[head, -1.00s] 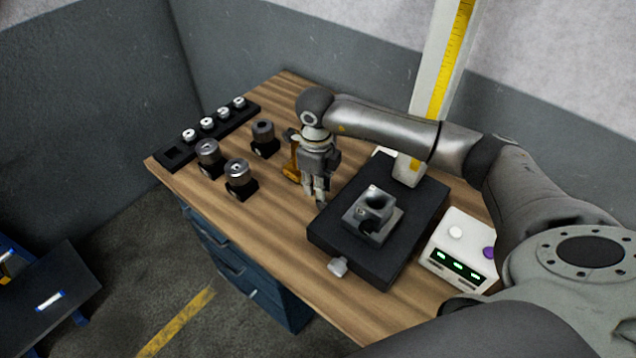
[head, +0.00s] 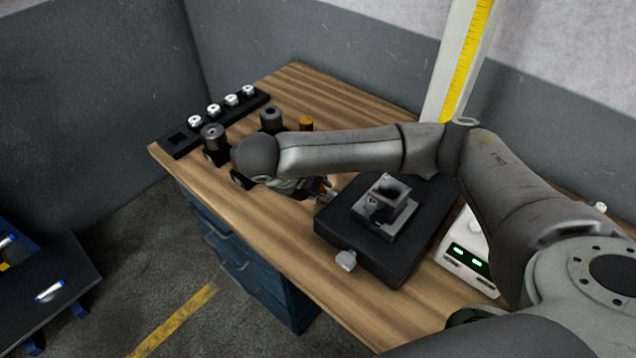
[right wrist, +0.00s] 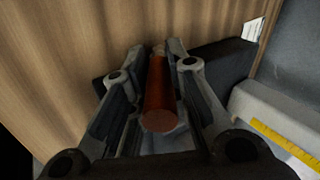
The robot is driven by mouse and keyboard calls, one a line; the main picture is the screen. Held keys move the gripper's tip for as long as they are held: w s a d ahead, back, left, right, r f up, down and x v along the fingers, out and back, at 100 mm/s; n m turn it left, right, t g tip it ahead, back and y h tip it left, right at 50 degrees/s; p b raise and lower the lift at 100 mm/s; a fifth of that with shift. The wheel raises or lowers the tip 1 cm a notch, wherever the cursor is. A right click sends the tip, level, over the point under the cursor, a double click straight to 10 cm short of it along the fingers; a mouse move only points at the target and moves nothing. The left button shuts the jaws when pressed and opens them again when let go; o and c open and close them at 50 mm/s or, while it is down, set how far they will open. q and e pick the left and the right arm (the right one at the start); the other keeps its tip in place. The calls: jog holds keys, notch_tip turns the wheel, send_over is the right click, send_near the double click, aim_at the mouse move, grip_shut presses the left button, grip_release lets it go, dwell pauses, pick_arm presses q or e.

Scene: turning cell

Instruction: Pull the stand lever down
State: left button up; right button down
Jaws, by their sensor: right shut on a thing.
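My right gripper (head: 326,190) is low over the table, beside the left corner of the black stand base (head: 388,268). Its arm crosses above the base, and my wrist hides most of the gripper in the head view. In the right wrist view its fingers (right wrist: 160,80) are shut on a red-brown cylindrical handle (right wrist: 160,105), apparently the stand lever, with its round end facing the camera. Where the handle joins the stand is hidden. The white stand column with a yellow scale (head: 466,65) rises behind the base. My left gripper is not in view.
A grey block with a bore (head: 392,188) sits on the base, and a silver knob (head: 346,260) sticks out in front. A white box with green displays (head: 470,262) is to the right. A black rack (head: 178,140) and dark cylinders (head: 271,117) stand left. An orange part (head: 305,123) is partly hidden.

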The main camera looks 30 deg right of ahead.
jog(key=shift+a, duration=0.1)
dwell(0.4)
jog(key=c, duration=1.3)
grip_release()
jog(key=shift+w+a+r, duration=0.1)
jog(key=shift+a+r, duration=0.05)
jog(key=shift+r, duration=0.05)
jog(key=v, duration=1.1)
jog(key=shift+s+a, duration=0.25)
